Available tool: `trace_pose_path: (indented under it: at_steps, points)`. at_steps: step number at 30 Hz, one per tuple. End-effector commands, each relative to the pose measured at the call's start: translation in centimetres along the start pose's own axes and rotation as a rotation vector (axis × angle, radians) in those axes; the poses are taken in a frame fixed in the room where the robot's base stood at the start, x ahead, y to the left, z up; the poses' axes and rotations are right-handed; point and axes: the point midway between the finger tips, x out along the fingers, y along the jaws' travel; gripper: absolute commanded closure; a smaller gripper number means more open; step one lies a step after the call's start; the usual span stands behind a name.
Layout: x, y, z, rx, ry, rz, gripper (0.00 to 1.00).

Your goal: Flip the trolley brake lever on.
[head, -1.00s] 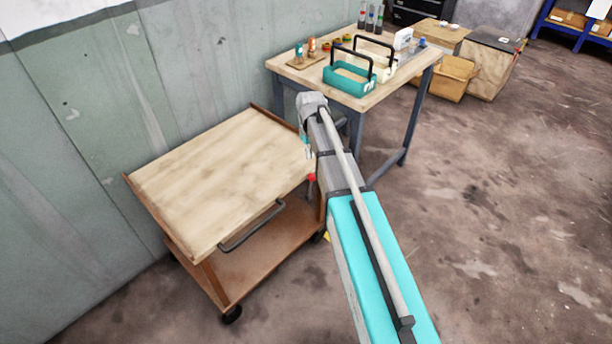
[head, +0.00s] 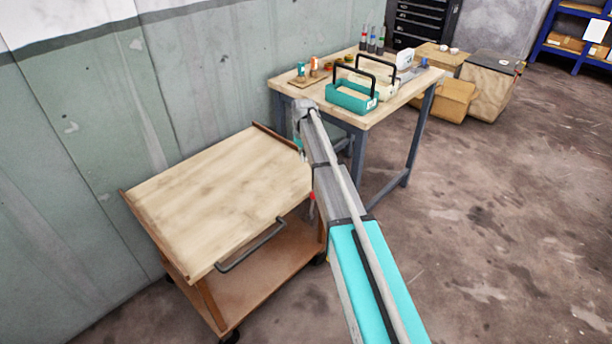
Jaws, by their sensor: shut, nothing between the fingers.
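The trolley (head: 222,193) has a pale wooden top, a brown lower shelf and a dark front handle (head: 252,246). It stands against the wall at left. The brake lever's small red knob (head: 312,196) shows at the trolley's right side, close beside my arm. Most of the lever is hidden or too small to read, so I cannot tell its position. My gripper (head: 301,152) hangs below the wrist, near the trolley's back right corner, up and slightly left of the red knob. It is small and partly hidden by my arm, shut and empty, apart from the knob.
A workbench (head: 386,117) stands behind, holding a teal tote (head: 352,97), a cream tote and several bottles. Cardboard boxes (head: 444,101) and a blue shelf (head: 570,52) are farther back. The floor (head: 500,230) at right is clear.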

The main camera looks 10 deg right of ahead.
Motion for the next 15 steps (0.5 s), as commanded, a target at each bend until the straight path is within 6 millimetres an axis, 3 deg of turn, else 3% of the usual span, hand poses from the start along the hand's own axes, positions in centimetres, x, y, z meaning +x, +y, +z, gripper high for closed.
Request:
trace_pose_path:
  at_steps: [15]
  points:
    - [3.0,-0.1,0.0,-0.001,0.000,0.000,1.00]
